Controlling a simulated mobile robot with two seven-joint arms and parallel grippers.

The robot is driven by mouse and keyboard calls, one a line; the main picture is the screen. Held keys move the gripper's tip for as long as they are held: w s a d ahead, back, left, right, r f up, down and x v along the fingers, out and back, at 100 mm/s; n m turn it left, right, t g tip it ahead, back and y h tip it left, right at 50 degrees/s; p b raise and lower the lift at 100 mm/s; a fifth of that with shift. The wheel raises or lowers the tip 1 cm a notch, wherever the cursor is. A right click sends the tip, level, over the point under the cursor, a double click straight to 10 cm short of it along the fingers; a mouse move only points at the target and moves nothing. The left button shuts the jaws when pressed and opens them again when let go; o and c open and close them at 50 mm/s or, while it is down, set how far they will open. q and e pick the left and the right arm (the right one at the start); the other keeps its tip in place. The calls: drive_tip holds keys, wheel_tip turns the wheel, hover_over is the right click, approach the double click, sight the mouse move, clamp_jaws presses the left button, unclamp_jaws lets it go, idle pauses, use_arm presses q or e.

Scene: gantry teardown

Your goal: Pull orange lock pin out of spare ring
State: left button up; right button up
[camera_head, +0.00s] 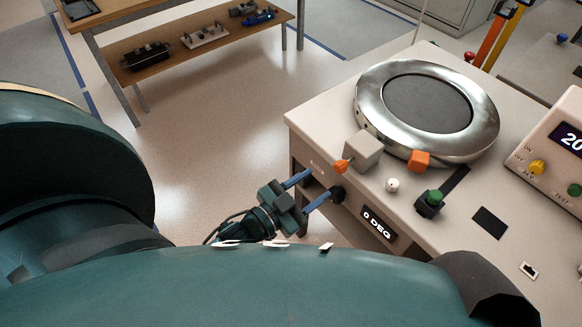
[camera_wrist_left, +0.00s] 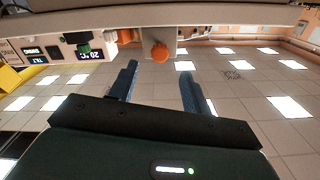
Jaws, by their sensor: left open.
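The orange lock pin's knob (camera_head: 341,165) sticks out of the front of a light grey block (camera_head: 363,149), beside the shiny metal ring (camera_head: 368,117) on the bench. In the left wrist view the round orange knob (camera_wrist_left: 159,52) sits just beyond the gap between my fingertips, with the grey block behind it. My left gripper (camera_head: 322,181) is open and empty, its blue fingers pointing towards the knob from the front edge of the bench. It also shows in the wrist view (camera_wrist_left: 160,68), and no contact is visible. My right gripper is not in view.
An orange block (camera_head: 420,161) sits at the ring's near edge. A white ball (camera_head: 392,185) and a green-topped knob (camera_head: 434,198) stand on the bench top. The bench front carries a "0 DEG" display (camera_head: 379,223). A control box (camera_head: 555,150) stands at right. Open floor lies left of the bench.

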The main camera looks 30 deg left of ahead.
use_arm(q)
drive_tip(key=v, duration=0.6)
drive_tip(key=shift+s, duration=0.1)
idle(0.3)
drive_tip(key=s+a+n+g+y, duration=0.1)
drive_tip(key=s+n+g+y, duration=0.45)
drive_tip(key=s+g, duration=0.55)
drive_tip(key=w+d+f+m+t+h+p, duration=0.1)
drive_tip(key=w+d+f+t+h+p, duration=0.1)
drive_tip(key=w+d+f+t, duration=0.2)
drive_tip(key=shift+w+d+t+h, duration=0.35)
drive_tip(key=shift+w+d, duration=0.75)
drive_tip(key=shift+w, duration=0.7)
drive_tip(key=shift+f+m, duration=0.15)
drive_tip(key=shift+m, duration=0.1)
